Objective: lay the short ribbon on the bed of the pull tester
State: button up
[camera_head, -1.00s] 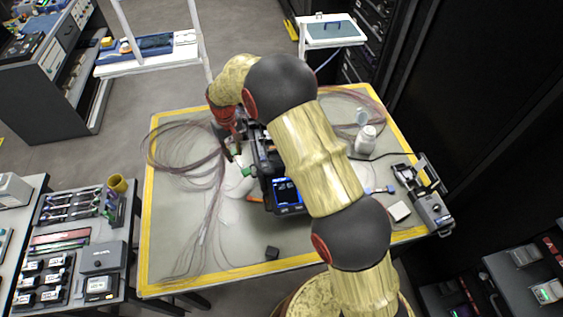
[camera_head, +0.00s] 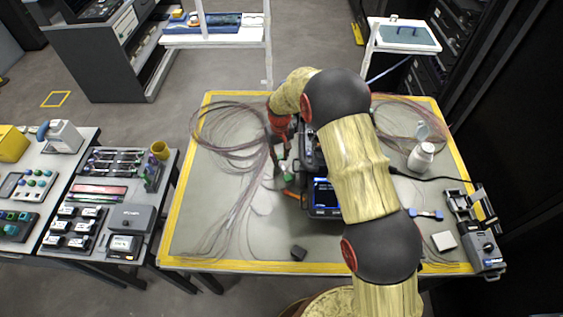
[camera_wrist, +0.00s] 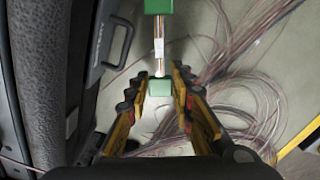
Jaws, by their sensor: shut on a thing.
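The short ribbon (camera_wrist: 159,48) is a thin strip of coloured fibres with a white sleeve. It runs between two green end blocks in the wrist view, the near block (camera_wrist: 160,87) and the far block (camera_wrist: 158,6). My gripper (camera_wrist: 160,80) is shut on the near block. In the head view my gripper (camera_head: 280,160) is just left of the black splicer, with green showing at its tips; the ribbon is too small to make out there. The pull tester (camera_head: 484,240) stands at the table's right edge, well away from my gripper. Its bed is seen only at small size.
The black splicer (camera_head: 325,196) with a lit screen stands mid-table, partly behind my arm. Loose fibre coils (camera_head: 225,135) lie on the left. A white bottle (camera_head: 421,157), a blue piece (camera_head: 426,214) and a pale box (camera_head: 444,241) are on the right. A dark block (camera_head: 299,253) lies in front.

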aim_at(280, 159)
notch_tip(280, 159, down, 3)
jog(key=shift+f, duration=0.1)
jog(key=o, duration=0.5)
jog(key=shift+b, duration=0.3)
jog(key=o, duration=0.5)
notch_tip(280, 159, up, 12)
jog(key=shift+r+p, duration=0.2)
jog(key=shift+p, duration=0.95)
